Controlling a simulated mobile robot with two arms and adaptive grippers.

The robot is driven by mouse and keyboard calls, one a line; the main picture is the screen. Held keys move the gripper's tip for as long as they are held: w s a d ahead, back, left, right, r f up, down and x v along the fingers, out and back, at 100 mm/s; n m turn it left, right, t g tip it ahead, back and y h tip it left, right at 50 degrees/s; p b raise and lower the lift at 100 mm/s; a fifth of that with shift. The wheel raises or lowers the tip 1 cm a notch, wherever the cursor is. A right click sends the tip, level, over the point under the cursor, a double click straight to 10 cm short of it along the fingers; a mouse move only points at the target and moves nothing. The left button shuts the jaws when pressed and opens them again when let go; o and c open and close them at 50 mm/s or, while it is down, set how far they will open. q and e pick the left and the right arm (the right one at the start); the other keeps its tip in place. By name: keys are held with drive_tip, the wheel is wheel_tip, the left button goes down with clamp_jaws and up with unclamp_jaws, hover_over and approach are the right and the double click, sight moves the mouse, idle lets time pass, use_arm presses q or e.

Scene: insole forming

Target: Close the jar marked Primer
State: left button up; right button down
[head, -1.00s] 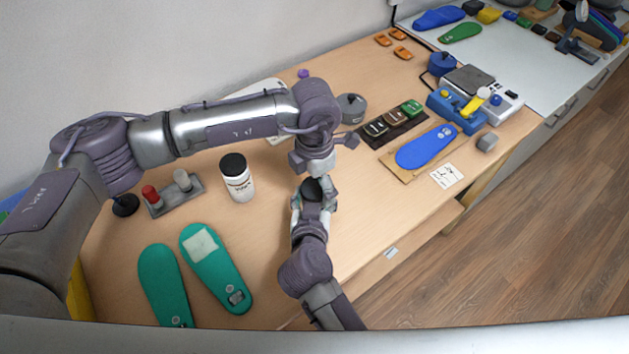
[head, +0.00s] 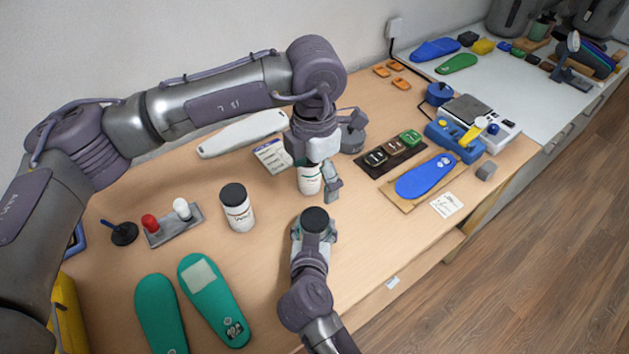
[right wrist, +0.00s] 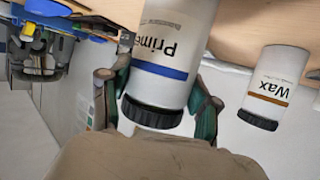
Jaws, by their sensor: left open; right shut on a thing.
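The Primer jar (right wrist: 170,60) is white with a blue band. It is between the teal-padded fingers of my right gripper (right wrist: 160,105), which is shut on it. Its black lid (right wrist: 152,114) sits on its mouth; how tight it is I cannot tell. In the head view the lid (head: 314,218) shows on top at my right gripper (head: 313,236), and the body is mostly hidden. My left gripper (head: 318,172) is open, farther back, apart from that lid. It overlaps another white jar (head: 309,181), whose top is hidden; whether they touch I cannot tell.
The Wax jar (right wrist: 275,85), black-lidded, stands to the left in the head view (head: 238,212). Teal insoles (head: 215,300) lie at front left, near a grey stand (head: 175,227). A blue insole (head: 424,178) lies on a board to the right. The table between is fairly clear.

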drive_tip(key=shift+c, duration=0.9)
unclamp_jaws()
drive_tip(key=d+v, duration=0.1)
drive_tip(key=v, duration=1.1)
drive_tip(key=shift+a, duration=0.45)
